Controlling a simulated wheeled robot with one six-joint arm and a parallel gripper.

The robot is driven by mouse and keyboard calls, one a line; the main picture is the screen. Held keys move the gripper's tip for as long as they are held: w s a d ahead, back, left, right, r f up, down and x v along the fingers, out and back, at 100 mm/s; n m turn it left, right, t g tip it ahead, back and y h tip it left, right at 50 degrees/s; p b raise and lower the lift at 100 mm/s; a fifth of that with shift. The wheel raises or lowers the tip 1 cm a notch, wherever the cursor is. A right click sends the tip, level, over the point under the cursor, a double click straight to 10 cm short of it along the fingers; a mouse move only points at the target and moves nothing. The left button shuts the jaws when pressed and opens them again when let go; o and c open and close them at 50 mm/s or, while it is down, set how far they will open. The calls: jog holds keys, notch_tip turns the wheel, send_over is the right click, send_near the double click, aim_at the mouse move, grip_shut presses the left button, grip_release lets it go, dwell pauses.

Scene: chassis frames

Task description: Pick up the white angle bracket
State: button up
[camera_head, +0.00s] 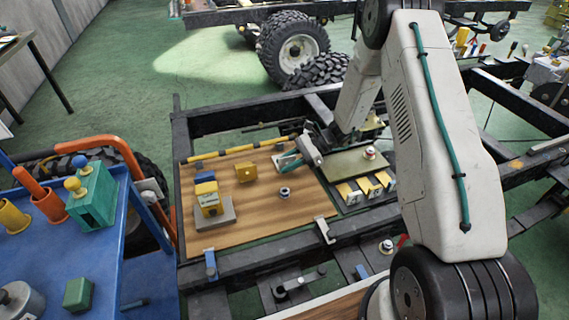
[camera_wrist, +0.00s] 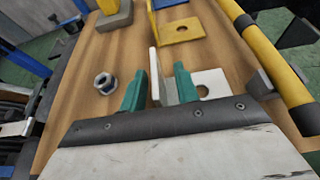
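The white angle bracket (camera_wrist: 211,82) stands on the wooden board in the wrist view. Its flat leg with a round hole lies to the right, and its other leg stands upright between the teal fingers. My gripper (camera_wrist: 160,90) is open around the upright leg, with a gap visible on the left side. The right finger hides part of the bracket, and contact on that side cannot be told. In the head view my gripper (camera_head: 289,160) is low over the board's far right part, and the bracket there is mostly hidden by it.
A yellow bracket (camera_wrist: 181,31) lies just beyond, and a metal nut (camera_wrist: 105,83) sits to the left. A yellow striped bar (camera_head: 237,150) runs along the board's far edge. A yellow part (camera_head: 208,196) sits on a grey block. Several yellow-and-white parts (camera_head: 366,187) stand at the right.

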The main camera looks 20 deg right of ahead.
grip_shut()
jog(key=shift+r, duration=0.2)
